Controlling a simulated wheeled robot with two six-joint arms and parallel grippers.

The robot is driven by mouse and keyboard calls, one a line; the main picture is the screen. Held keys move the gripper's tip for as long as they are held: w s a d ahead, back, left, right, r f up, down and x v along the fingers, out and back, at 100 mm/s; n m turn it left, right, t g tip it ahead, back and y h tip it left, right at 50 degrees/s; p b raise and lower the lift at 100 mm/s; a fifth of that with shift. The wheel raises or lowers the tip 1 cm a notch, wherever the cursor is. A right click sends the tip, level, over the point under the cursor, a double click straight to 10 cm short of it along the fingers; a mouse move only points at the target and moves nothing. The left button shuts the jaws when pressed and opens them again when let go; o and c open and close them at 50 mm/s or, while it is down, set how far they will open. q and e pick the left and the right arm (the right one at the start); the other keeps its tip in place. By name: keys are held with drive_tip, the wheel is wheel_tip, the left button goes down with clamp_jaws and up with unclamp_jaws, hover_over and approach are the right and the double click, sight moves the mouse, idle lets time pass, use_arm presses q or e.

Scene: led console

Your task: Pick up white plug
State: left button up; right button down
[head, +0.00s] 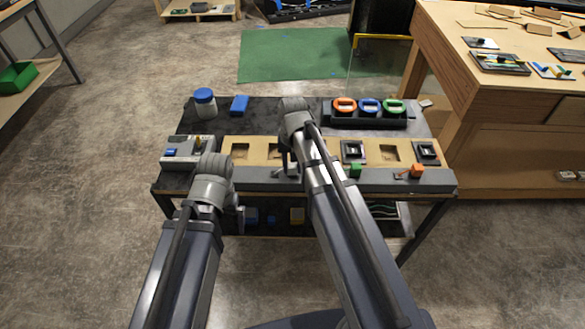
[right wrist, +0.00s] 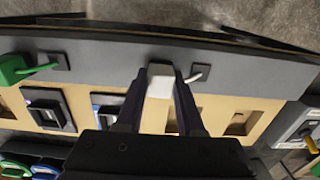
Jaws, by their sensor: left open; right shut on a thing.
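The white plug (right wrist: 160,82) sits between the two fingers of my right gripper (right wrist: 158,90), which is shut on it. A short white cord (right wrist: 197,76) shows beside it, by a dark square on the grey front strip (right wrist: 110,47). In the head view the plug is a small pale patch (head: 293,170) at the tip of my right gripper (head: 287,165), partly hidden by the arm. My left gripper (head: 238,213) is open at the console's front left, mostly hidden behind its own wrist, and apart from the plug.
A green plug (head: 355,171) and an orange plug (head: 416,170) sit along the front strip to the right. Behind them is a wooden panel (head: 262,147) with recesses and black modules. A blue-lidded jar (head: 204,104) and a rack of coloured rings (head: 368,121) stand at the back.

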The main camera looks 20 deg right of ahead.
sight(293, 165)
use_arm(q)
drive_tip(key=shift+r, duration=0.1)
use_arm(e)
drive_tip(key=shift+r, duration=0.15)
wheel_tip(293, 165, up, 10)
drive_tip(key=p, duration=1)
use_arm(q)
wheel_tip(293, 165, up, 10)
